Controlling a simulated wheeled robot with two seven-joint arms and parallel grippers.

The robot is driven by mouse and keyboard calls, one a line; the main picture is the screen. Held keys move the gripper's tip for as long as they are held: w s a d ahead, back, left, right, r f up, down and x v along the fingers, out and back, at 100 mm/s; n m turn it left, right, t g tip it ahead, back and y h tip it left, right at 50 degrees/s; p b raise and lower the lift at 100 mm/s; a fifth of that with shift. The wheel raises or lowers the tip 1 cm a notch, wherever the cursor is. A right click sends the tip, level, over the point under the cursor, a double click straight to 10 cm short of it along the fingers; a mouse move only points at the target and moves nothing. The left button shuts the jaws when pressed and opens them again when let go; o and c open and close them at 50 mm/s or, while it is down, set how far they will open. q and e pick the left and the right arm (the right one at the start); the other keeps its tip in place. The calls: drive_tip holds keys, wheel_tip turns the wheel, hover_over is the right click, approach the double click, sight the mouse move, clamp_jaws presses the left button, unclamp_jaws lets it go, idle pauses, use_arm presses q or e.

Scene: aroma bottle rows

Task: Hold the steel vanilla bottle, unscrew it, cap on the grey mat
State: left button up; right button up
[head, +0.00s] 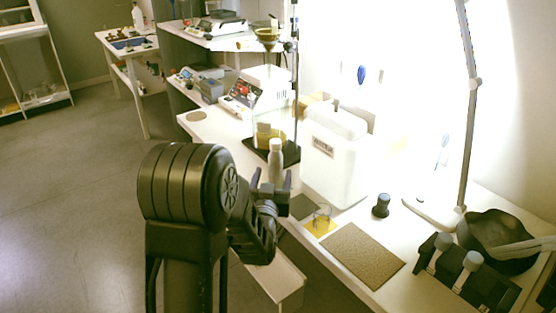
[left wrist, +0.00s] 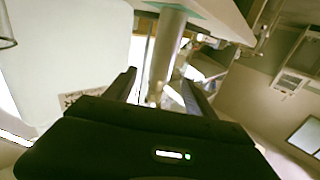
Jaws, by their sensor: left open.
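A pale steel-coloured bottle (head: 276,166) with a lighter cap (head: 275,145) stands upright near the table's front edge in the head view. Its label cannot be read. My left gripper (head: 272,187) is open at the bottle, with one finger on each side, and hides its lower part. In the left wrist view the bottle (left wrist: 167,45) shows between the open fingers (left wrist: 158,92); whether they touch it cannot be told. A dark grey square mat (head: 302,207) lies bare just right of the gripper. My right gripper is not in view.
A glass beaker (head: 322,214) stands on a yellow mat (head: 319,230). Behind are a white machine (head: 337,155) and a stand with a funnel (head: 266,36). A speckled brown mat (head: 352,256) is clear. A black rack (head: 485,285) with grey-capped bottles and a black bowl (head: 490,228) are at right.

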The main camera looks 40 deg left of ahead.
sight(275, 165)
use_arm(q)
drive_tip(key=shift+s+d+r, duration=0.1)
drive_tip(key=shift+s+r, duration=0.05)
drive_tip(key=shift+s, duration=0.05)
drive_tip(key=shift+x, duration=1.3)
drive_tip(key=shift+x, duration=2.65)
clamp_jaws()
